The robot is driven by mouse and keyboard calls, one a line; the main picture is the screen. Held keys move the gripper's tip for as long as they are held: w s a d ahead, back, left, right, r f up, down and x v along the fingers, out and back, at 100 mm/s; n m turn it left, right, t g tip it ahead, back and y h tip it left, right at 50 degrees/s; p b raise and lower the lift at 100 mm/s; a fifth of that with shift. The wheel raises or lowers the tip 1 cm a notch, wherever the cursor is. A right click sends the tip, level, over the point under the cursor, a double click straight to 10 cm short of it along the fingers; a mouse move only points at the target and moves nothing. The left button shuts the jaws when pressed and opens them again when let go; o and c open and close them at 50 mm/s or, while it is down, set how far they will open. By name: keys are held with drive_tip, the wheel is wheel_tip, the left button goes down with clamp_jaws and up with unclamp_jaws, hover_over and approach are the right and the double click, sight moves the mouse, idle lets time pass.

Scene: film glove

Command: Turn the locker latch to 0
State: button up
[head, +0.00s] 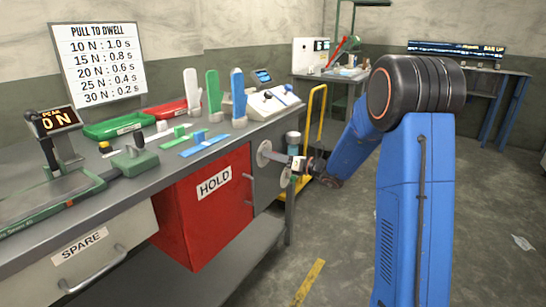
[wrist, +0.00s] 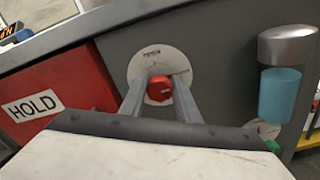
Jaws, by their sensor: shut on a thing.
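The locker latch is a red knob (wrist: 159,90) at the centre of a round pale dial plate (wrist: 145,58) on a grey panel. My gripper (wrist: 158,84) is shut on the red knob, with one finger on each side of it. The knob carries a small pale mark. The print on the dial is too small to read, so I cannot tell which setting the knob is at.
A red HOLD locker (head: 205,215) with a side handle is left of the dial. A cylindrical dispenser (wrist: 283,80) hangs to its right. The bench top (head: 150,165) above holds trays, gloves and a gauge. Open floor (head: 340,260) lies in front.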

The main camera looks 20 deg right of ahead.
drive_tip(key=shift+n, duration=0.3)
drive_tip(key=n, duration=0.8)
drive_tip(key=shift+s+n, duration=0.1)
drive_tip(key=shift+n, duration=0.2)
drive_tip(key=n, duration=0.4)
drive_tip(key=shift+a, duration=0.1)
drive_tip(key=n, duration=0.4)
drive_tip(key=shift+f, duration=0.15)
drive_tip(key=shift+s+n, duration=0.1)
drive_tip(key=shift+n, duration=0.3)
drive_tip(key=o, duration=1)
drive_tip(key=shift+o, duration=0.2)
drive_tip(key=v, duration=1.7)
